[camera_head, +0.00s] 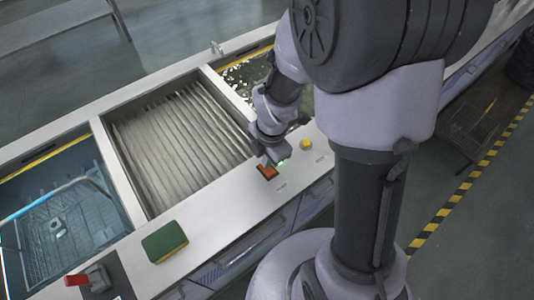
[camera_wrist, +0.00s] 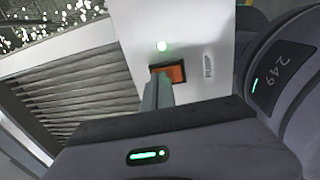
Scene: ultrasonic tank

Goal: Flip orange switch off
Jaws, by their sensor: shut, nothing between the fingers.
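The orange switch (camera_head: 267,171) sits in a dark frame on the white front ledge of the tank unit, in front of the slatted middle bay. In the wrist view the switch (camera_wrist: 176,74) shows just beyond my fingers, which cover its lower left part. My gripper (camera_head: 272,157) is shut and empty, pointing down at the switch from behind. In the wrist view my gripper (camera_wrist: 157,84) shows its fingers together at the switch's edge; whether they touch it I cannot tell.
A yellow knob (camera_head: 306,144) is right of the switch on the ledge. A green and yellow sponge (camera_head: 165,242) and a red-handled control (camera_head: 88,278) lie to the left. The slatted bay (camera_head: 180,150) and a water tank holding a wire basket (camera_head: 60,215) are behind the ledge.

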